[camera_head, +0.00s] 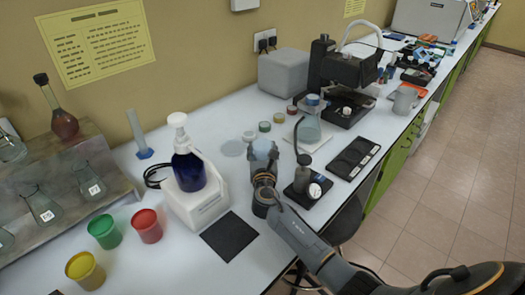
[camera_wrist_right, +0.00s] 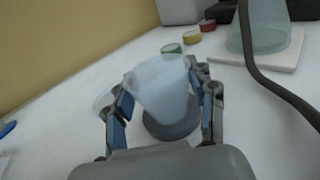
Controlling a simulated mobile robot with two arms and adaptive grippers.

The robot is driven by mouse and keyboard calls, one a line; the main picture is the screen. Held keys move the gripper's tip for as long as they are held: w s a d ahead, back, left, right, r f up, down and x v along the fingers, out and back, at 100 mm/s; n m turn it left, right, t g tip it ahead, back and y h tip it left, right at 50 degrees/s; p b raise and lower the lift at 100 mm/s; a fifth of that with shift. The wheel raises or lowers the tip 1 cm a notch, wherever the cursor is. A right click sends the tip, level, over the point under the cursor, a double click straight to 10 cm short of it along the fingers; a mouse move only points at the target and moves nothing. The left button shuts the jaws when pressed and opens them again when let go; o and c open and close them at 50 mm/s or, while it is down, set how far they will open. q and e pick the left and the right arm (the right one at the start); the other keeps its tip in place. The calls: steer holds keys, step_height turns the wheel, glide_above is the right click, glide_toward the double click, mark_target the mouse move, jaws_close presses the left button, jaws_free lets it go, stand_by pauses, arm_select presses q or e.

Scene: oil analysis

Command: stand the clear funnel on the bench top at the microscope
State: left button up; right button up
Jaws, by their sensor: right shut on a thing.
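The clear funnel (camera_wrist_right: 160,85) is pale and translucent. It sits between the two fingers of my right gripper (camera_wrist_right: 163,105) in the wrist view, with its wider end up and its body narrowing downward. My right gripper (camera_head: 263,172) is shut on it over the white bench top (camera_head: 185,260). In the head view the funnel (camera_head: 262,147) shows as a pale blue shape at the fingertips. A dark round thing (camera_wrist_right: 172,131) shows just below it; I cannot tell whether they touch. The black microscope (camera_head: 345,70) stands farther back on the bench. My left gripper is not in view.
Several small coloured pots (camera_head: 264,126) stand beyond my gripper. A clear vessel (camera_head: 309,128) stands on a pale plate. A small dark stand (camera_head: 308,188) and a black tray (camera_head: 354,158) are on the right. A blue bottle (camera_head: 188,165) in a white holder stands left.

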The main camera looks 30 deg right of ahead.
steer(key=shift+f, duration=0.15)
steer(key=o, duration=1.3)
steer(key=shift+c, duration=0.2)
steer(key=shift+s+r, duration=0.15)
steer(key=shift+r, duration=0.05)
steer(key=v, duration=1.2)
